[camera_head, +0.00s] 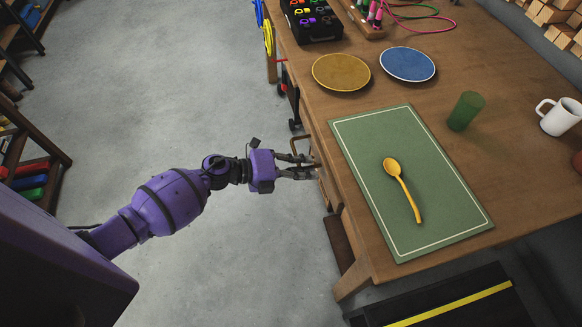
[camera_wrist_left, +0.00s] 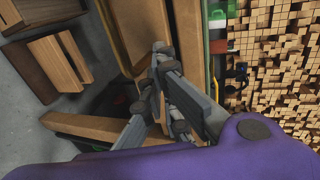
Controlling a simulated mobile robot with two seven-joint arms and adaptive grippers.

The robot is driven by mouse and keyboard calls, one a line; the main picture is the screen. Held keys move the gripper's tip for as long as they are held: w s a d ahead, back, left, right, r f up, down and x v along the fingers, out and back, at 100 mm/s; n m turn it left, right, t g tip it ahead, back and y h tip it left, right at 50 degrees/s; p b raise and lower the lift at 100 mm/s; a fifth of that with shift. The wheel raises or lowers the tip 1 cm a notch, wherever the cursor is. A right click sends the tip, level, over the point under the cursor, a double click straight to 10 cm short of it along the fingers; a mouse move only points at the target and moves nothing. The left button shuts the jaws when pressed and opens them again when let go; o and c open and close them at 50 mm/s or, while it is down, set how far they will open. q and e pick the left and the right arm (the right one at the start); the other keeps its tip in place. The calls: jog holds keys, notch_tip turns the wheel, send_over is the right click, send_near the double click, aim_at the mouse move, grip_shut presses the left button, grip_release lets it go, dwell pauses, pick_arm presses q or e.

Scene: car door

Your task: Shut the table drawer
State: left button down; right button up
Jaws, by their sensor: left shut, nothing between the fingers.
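The wooden table (camera_head: 470,165) fills the right of the head view. Its drawer (camera_head: 325,182) shows only as a narrow wooden strip under the left edge, and the tabletop hides most of it. A bent brass-coloured handle (camera_head: 297,138) stands out at that side. My left gripper (camera_head: 308,167) is shut and empty, its fingertips close to the drawer front below the tabletop edge. I cannot tell whether they touch. In the left wrist view the gripper (camera_wrist_left: 152,75) is among wooden panels. How far out the drawer stands is unclear. My right gripper is not in view.
On the table are a green mat (camera_head: 355,150) with a yellow spoon (camera_head: 400,185), a yellow plate (camera_head: 341,72), a blue plate (camera_head: 407,64), a green cup (camera_head: 465,111) and a white mug (camera_head: 560,117). The grey floor (camera_head: 160,80) left of the table is clear.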

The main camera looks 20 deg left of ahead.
aim_at(323, 166)
pick_arm(q)
jog(key=shift+x, duration=0.9)
jog(key=shift+w+d, duration=0.6)
jog(key=shift+d, duration=0.25)
jog(key=shift+w+d, duration=0.15)
jog(key=shift+d, duration=0.05)
